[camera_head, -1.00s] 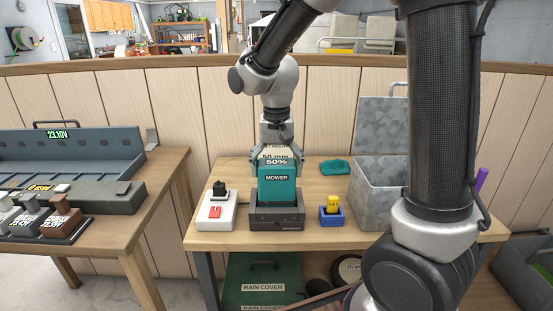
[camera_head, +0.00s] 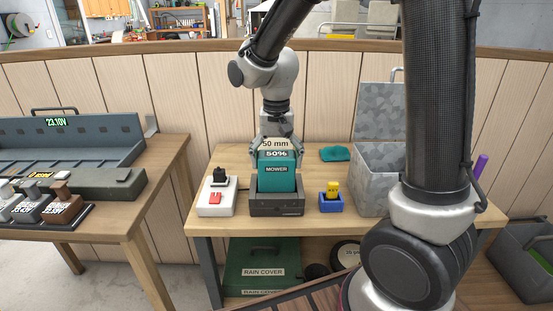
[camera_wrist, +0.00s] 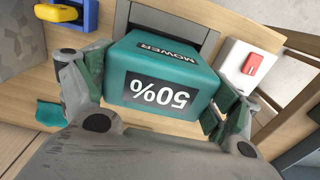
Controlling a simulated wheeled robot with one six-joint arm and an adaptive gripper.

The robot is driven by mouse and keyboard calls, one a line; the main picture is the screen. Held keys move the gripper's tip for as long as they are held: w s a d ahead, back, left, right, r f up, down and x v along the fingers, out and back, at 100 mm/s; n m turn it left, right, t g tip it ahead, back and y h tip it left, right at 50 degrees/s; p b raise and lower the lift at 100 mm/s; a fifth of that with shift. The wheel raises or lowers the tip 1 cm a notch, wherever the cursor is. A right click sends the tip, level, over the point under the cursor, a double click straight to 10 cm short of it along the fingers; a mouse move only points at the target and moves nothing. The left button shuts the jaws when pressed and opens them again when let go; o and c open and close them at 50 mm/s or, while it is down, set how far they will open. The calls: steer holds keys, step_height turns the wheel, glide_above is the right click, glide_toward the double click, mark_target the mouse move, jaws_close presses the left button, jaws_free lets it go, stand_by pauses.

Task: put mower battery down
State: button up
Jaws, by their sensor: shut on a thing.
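The mower battery (camera_head: 277,177) is a teal block labelled "MOWER" and "50%". It stands upright at a dark grey charger dock (camera_head: 276,208) on the wooden bench, its lower end hidden behind the dock's front wall. I cannot tell whether it is fully seated. My gripper (camera_head: 277,148) is above it with fingers on both sides of its top. In the wrist view the battery (camera_wrist: 165,78) sits between the two fingers (camera_wrist: 157,95), and the dock (camera_wrist: 165,25) shows beyond it.
A white box with a red switch (camera_head: 216,200) stands left of the dock. A blue holder with a yellow piece (camera_head: 331,201) stands to its right. A teal cloth (camera_head: 335,154) and a grey speckled bin (camera_head: 378,180) are further right. Another table (camera_head: 150,200) is at the left.

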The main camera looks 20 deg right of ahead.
steer(key=o, duration=1.5)
steer(key=shift+f, duration=0.1)
step_height(320, 180, up, 12)
jaws_close()
stand_by(0.9)
